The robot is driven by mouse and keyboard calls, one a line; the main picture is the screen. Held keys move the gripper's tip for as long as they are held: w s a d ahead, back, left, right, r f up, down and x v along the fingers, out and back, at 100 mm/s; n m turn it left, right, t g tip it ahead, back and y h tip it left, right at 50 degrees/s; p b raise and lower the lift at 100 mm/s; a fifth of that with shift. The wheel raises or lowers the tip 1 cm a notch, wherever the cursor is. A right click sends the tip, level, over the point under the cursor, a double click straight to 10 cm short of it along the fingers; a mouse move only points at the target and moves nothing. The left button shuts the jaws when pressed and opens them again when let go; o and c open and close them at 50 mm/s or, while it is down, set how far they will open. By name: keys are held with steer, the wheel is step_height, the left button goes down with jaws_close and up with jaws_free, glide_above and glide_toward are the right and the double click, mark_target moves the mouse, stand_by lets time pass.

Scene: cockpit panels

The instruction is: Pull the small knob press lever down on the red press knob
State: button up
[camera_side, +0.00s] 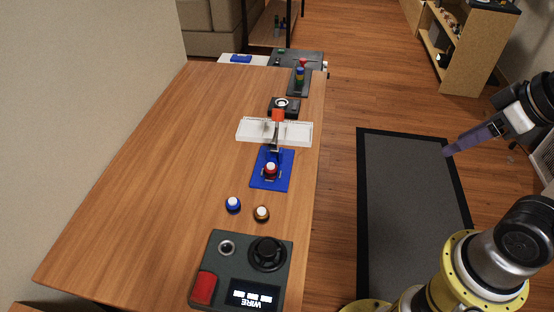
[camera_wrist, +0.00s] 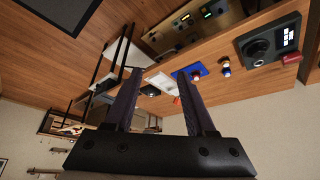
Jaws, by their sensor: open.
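The red press knob (camera_side: 270,169) has a white top and sits on a blue base plate (camera_side: 258,182) near the right edge of the wooden table. A lever with an orange-red tip (camera_side: 278,115) stands upright behind the knob, in front of a clear box. My gripper (camera_side: 447,152) hangs over the floor mat, well right of the table and apart from the lever. In the wrist view my gripper (camera_wrist: 163,80) shows two dark fingers spread apart with nothing between them. The blue base plate also shows small in the wrist view (camera_wrist: 196,70), beyond the fingers.
A clear box (camera_side: 246,130) stands behind the blue plate. Blue (camera_side: 233,204) and orange (camera_side: 261,214) knobs sit in front of it. A grey panel (camera_side: 218,262) with a dial, display and red part is nearest. The table's left side is clear.

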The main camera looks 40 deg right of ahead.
steer(key=shift+s+a+f+n, duration=0.1)
steer(key=shift+s+n, duration=0.05)
steer(key=shift+n, duration=0.15)
steer(key=shift+c, duration=1.1)
steer(key=a+y, duration=0.1)
steer(key=a, duration=0.1)
steer(key=a+r+g+y, duration=0.1)
steer(key=a+n+y, duration=0.1)
steer(key=a, duration=0.1)
steer(key=shift+a+r, duration=0.3)
jaws_close()
steer(key=w+a+r+m+g+y, duration=0.1)
steer(key=w+a+r+g+y, duration=0.25)
steer(key=w+a+y, duration=0.55)
steer(key=w+d+f+m+t+y, duration=0.2)
steer(key=w+d+m, duration=0.1)
steer(key=w, duration=0.6)
steer(key=w+d+f+m+t+y, duration=0.2)
steer(key=w+m+t, duration=0.1)
steer(key=w, duration=0.7)
steer(key=w+d+f+m+t+h, duration=0.1)
steer(key=w+d+f+m+t, duration=0.2)
steer(key=f, duration=0.7)
steer(key=w+d+f+m+t+h, duration=0.2)
steer(key=d+f+m, duration=0.4)
steer(key=d+f, duration=0.4)
steer(key=shift+w+d+m+t+h, duration=0.3)
steer(key=shift+w+m+t, duration=0.15)
steer(key=shift+t, duration=0.4)
